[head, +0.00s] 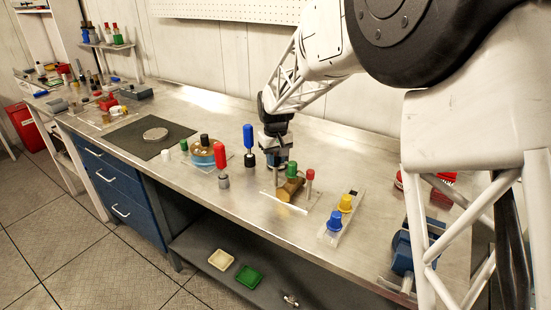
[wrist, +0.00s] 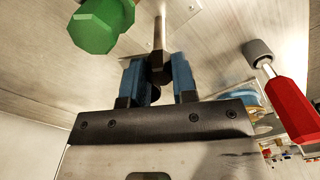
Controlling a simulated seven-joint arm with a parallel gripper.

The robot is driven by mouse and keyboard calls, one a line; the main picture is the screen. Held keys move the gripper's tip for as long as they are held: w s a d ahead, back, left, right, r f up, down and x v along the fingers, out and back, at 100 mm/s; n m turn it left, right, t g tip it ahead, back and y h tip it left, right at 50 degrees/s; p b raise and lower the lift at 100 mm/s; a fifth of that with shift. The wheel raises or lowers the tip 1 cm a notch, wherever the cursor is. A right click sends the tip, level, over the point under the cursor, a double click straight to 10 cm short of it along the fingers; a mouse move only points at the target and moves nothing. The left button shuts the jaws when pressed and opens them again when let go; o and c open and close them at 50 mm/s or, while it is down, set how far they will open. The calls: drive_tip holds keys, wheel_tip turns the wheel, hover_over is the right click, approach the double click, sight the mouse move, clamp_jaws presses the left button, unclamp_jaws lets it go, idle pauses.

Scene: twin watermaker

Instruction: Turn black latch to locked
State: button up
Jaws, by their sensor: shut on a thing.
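My gripper (head: 277,178) reaches down to the bench beside a brass-brown cylindrical fitting with a green knob (head: 291,169). In the wrist view, the two blue fingers of my gripper (wrist: 157,77) are closed around a small dark piece with a thin rod (wrist: 158,34) running away from it. This dark piece (wrist: 160,72) looks to be the black latch, between the fingertips. The fingers hide part of it, so I cannot tell its turned position. In the head view, my gripper hides the latch. The green knob (wrist: 96,28) is close by at upper left of the wrist view.
A red-handled tool (head: 309,181) stands right of the fitting. Blue (head: 334,221) and yellow (head: 345,204) knobs stand on a plate farther right. Upright blue-handled (head: 248,138) and red-handled (head: 221,157) tools stand to the left.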

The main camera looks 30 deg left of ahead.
drive_tip(key=m, duration=0.5)
drive_tip(key=shift+m, duration=0.3)
drive_tip(key=m, duration=0.5)
drive_tip(key=shift+m, duration=0.4)
drive_tip(key=o, duration=0.9)
drive_tip(key=shift+r, duration=0.1)
drive_tip(key=shift+r, duration=3.8)
